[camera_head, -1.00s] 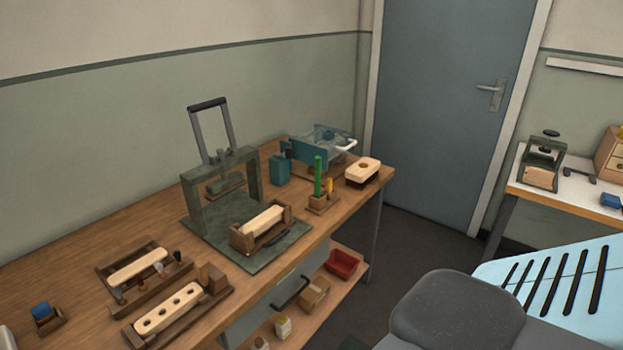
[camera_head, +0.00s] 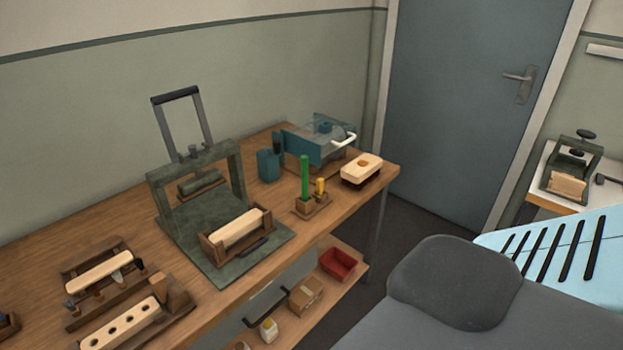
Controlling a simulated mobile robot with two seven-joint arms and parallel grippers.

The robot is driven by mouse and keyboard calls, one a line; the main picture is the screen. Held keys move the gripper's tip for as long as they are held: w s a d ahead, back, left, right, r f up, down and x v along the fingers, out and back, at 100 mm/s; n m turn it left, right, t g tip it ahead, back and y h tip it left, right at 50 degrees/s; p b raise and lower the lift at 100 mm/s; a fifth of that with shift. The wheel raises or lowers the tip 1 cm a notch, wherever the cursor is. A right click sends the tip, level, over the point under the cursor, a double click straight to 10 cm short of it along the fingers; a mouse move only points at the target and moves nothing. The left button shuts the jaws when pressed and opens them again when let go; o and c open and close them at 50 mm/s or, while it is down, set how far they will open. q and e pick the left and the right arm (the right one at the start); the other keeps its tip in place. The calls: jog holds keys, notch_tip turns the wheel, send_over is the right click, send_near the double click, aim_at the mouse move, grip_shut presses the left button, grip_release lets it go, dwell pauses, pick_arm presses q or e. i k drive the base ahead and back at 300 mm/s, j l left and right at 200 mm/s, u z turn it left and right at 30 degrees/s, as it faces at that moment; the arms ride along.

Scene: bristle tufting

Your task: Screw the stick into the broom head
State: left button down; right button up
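A pale wooden block with an oblong hole (camera_head: 361,165) sits on a dark base at the right end of the workbench; it may be the broom head. A pale block with several round holes (camera_head: 122,327) lies in a wooden holder at the bench's front left. A green upright rod (camera_head: 305,178) and a shorter yellow piece (camera_head: 320,186) stand in a small wooden stand. I cannot tell whether either is the stick; no long handle shows. Another pale block (camera_head: 236,229) sits in a wooden cradle on the press plate. Neither of my grippers is in view.
A dark green press (camera_head: 197,190) with a raised lever stands mid-bench. A teal machine (camera_head: 316,148) stands behind the rod stand. A red bin (camera_head: 337,264) is on the lower shelf. A white-topped side table (camera_head: 552,180) with a small press stands right of the door (camera_head: 470,110).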

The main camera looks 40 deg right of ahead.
aim_at(357, 173)
jog(key=l, duration=0.65)
jog(key=i+l, duration=0.1)
jog(key=l, duration=0.6)
